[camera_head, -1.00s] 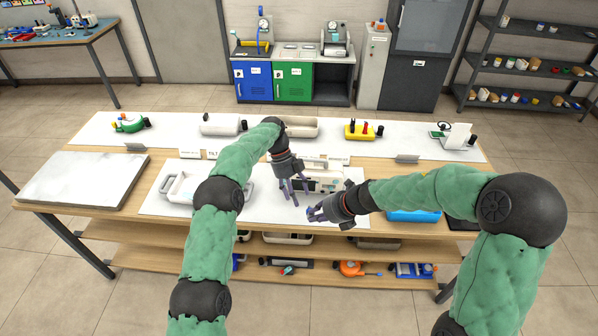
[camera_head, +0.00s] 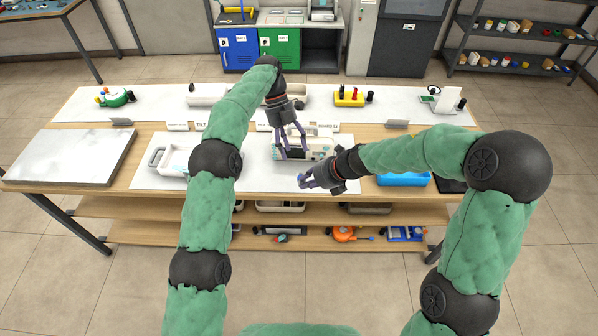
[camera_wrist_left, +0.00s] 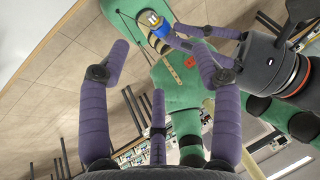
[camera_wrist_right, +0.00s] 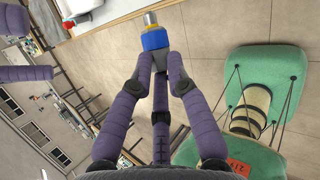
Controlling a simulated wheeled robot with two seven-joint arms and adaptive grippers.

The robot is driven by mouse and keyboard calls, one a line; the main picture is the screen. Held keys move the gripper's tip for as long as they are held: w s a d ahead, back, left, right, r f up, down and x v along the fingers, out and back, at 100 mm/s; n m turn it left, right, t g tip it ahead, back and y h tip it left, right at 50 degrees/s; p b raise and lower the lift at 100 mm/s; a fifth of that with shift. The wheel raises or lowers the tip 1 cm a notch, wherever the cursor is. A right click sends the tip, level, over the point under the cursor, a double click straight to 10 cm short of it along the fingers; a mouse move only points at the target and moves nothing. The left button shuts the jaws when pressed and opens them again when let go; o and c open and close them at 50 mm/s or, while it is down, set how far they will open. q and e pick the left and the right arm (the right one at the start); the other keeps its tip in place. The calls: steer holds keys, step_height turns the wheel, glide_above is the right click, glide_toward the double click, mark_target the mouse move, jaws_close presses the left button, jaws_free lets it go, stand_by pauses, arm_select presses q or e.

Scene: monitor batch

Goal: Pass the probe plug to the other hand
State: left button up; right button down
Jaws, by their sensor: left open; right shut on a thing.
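The probe plug is a short cylinder with a blue body, a yellow band and a silver end. My right gripper (camera_head: 304,181) is shut on the probe plug (camera_wrist_right: 154,39), which points out beyond its fingertips in the right wrist view. It shows small in the head view (camera_head: 302,177). My left gripper (camera_head: 293,154) is open and empty, a little above and left of the right one in the head view. In the left wrist view the plug (camera_wrist_left: 156,22) shows beyond the left gripper's fingers (camera_wrist_left: 163,48), between their lines and apart from both.
A white device (camera_head: 319,147) stands on the bench mat behind the grippers. A white tray (camera_head: 172,167) is to the left and a blue tray (camera_head: 404,180) to the right. A grey slab (camera_head: 70,157) covers the bench's left end. Several stations line the back.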

mark_target(300, 174)
arm_select(q)
steer(key=x, duration=0.9)
steer(key=shift+s+d+f, duration=0.1)
steer(key=shift+f, duration=0.2)
steer(key=c, duration=1.2)
steer(key=o, duration=1.2)
steer(key=v, duration=1.2)
